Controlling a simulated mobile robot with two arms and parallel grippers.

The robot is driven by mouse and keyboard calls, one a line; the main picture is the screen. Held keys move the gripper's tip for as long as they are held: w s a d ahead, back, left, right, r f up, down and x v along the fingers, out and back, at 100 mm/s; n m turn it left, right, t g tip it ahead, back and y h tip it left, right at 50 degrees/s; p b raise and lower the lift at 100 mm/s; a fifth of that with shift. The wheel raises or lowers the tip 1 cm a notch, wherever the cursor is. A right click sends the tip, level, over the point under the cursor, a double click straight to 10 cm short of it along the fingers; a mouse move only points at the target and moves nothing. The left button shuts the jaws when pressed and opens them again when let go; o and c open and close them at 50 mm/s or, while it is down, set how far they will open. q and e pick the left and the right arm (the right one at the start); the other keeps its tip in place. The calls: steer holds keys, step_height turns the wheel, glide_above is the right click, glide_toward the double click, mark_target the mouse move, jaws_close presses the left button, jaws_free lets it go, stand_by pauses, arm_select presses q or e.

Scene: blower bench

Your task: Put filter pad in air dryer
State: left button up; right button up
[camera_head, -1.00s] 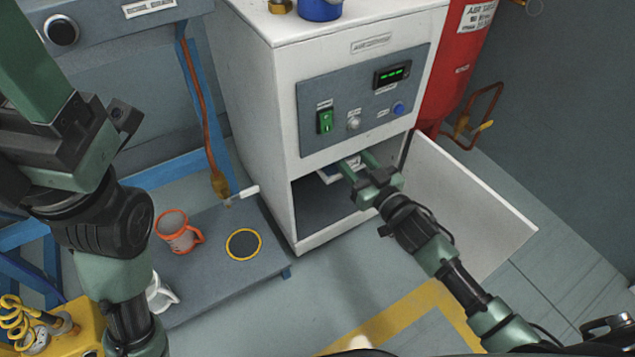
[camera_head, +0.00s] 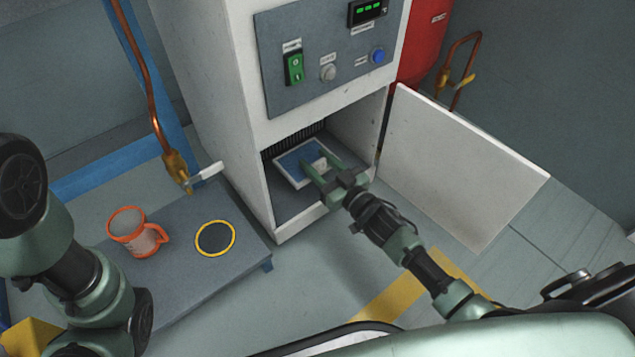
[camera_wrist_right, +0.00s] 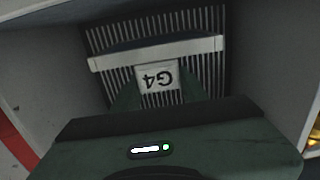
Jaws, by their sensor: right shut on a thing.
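The air dryer (camera_head: 215,100) is a white cabinet with a grey control panel. Its low door (camera_head: 455,165) stands open to the right. The filter pad (camera_head: 290,165), blue with a white frame, is inside the lower compartment. My right gripper (camera_head: 322,168) reaches in through the opening and is shut on the pad's near edge. In the right wrist view, the pad's white frame (camera_wrist_right: 200,49) and its G4 label (camera_wrist_right: 157,78) show in front of a slotted grille (camera_wrist_right: 100,40). Whether the pad touches the grille is unclear. My left arm is at the left edge; its gripper is out of view.
An orange-handled mug (camera_head: 130,235) and a yellow-ringed dark disc (camera_head: 215,238) are on a low grey platform left of the dryer. A copper pipe with a valve (camera_head: 175,165) hangs above it. A red tank (camera_head: 425,45) stands behind the door.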

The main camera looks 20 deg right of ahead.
step_height(320, 180, down, 5)
steer(key=b, duration=0.3)
steer(key=shift+r+b, duration=0.1)
steer(key=shift+b, duration=0.2)
steer(key=shift+r, duration=0.15)
steer(key=o, duration=1.4)
